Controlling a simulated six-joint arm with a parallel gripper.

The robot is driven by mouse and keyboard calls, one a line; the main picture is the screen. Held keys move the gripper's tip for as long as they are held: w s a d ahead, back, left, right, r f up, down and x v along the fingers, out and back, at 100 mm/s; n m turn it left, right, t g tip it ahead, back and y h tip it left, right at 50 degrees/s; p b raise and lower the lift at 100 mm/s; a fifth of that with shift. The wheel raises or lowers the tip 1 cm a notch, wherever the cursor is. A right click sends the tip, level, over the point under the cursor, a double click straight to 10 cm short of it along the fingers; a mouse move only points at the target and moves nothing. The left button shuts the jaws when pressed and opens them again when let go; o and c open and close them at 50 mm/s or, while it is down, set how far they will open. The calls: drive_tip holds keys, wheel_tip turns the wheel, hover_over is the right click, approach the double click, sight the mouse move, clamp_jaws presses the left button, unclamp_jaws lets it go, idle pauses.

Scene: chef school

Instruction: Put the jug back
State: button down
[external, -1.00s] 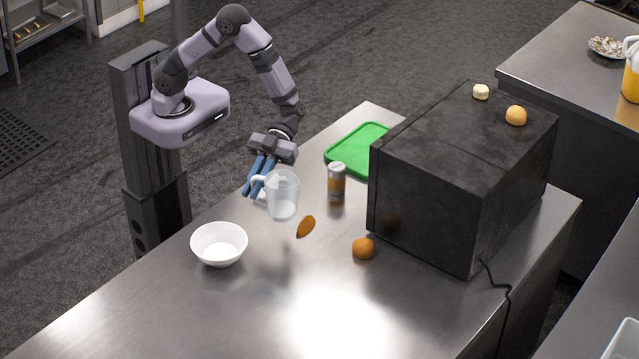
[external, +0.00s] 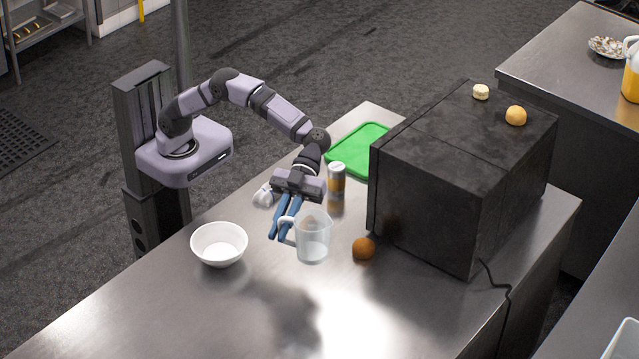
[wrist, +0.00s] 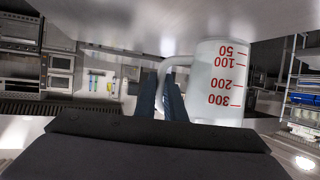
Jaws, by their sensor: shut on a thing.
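The jug (external: 313,238) is a clear measuring jug with a handle on its left side. My gripper (external: 280,232) has its blue fingers shut on the jug's handle. The jug looks upright and held above the steel counter, with a dark shadow on the counter to its lower left. In the wrist view the jug (wrist: 218,85) shows red markings, printed upside down in that picture, and its handle lies between my gripper's fingers (wrist: 168,85).
A white bowl (external: 219,244) stands to the left. An orange-brown round item (external: 363,248) lies just right of the jug. A shaker (external: 336,179), a white item (external: 263,195), a green board (external: 359,150) and a large black oven-like box (external: 463,180) stand behind. The front counter is clear.

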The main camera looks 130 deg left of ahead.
drive_tip(key=shift+f+p, duration=0.8)
drive_tip(key=shift+f, duration=6.65)
drive_tip(key=shift+f, duration=0.15)
drive_tip(key=c, duration=1.8)
unclamp_jaws()
drive_tip(key=shift+a, duration=0.1)
drive_tip(key=shift+c, duration=0.2)
drive_tip(key=b+v, duration=0.2)
drive_tip(key=v, duration=1)
